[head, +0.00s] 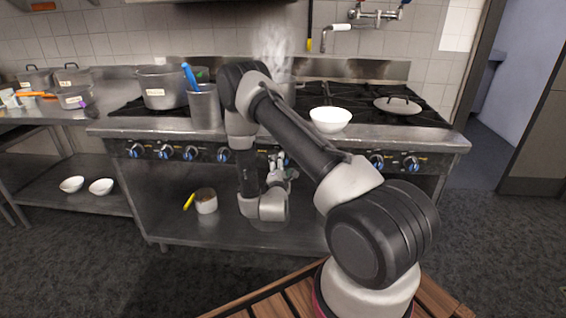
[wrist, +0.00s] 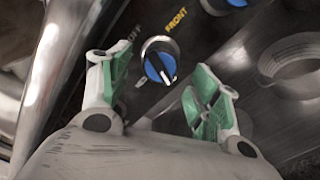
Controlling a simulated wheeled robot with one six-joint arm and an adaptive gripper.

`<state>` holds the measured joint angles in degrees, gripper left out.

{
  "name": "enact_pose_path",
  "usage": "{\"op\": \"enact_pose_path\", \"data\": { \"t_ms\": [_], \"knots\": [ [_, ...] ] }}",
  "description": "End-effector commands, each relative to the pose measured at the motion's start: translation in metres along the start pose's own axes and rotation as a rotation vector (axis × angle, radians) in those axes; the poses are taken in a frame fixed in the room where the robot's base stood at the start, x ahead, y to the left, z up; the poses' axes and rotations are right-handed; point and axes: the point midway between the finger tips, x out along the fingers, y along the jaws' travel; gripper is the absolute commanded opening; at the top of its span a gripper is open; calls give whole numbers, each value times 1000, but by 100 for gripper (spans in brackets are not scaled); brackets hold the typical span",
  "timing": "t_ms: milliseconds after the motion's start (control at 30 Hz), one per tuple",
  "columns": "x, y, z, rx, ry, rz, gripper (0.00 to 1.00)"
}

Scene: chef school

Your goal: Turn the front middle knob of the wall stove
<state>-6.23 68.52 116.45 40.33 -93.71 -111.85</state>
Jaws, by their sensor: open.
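The wall stove (head: 330,220) is a steel range with a row of blue-faced knobs along its front panel. My gripper (head: 278,166) is at this panel near the middle of the row, partly behind my arm. In the wrist view a blue knob (wrist: 158,62) with a white pointer mark sits beside the printed words "FRONT" and "OFF". My gripper (wrist: 153,88) is open there, its green-padded fingers on either side of the knob's near side. I cannot tell whether they touch it. My arm hides part of the knob row in the head view.
On the stove top are a steel pot (head: 162,88), a tall container (head: 205,106) with a blue-handled utensil, a white bowl (head: 330,119) and a lidded pan (head: 397,105). A small pot (head: 206,201) stands on the lower shelf. The floor at right is clear.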

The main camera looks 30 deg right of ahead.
Motion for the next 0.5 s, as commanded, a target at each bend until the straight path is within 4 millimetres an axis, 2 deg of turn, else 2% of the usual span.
{"op": "enact_pose_path", "data": {
  "t_ms": [100,233,400,500],
  "knots": [
    [-29,0,-1,-2,4,0,62],
    [-53,0,-1,-2,4,0,62],
    [-72,0,-1,-1,2,-1,62],
    [-75,0,0,-1,1,0,62]
  ]
}}
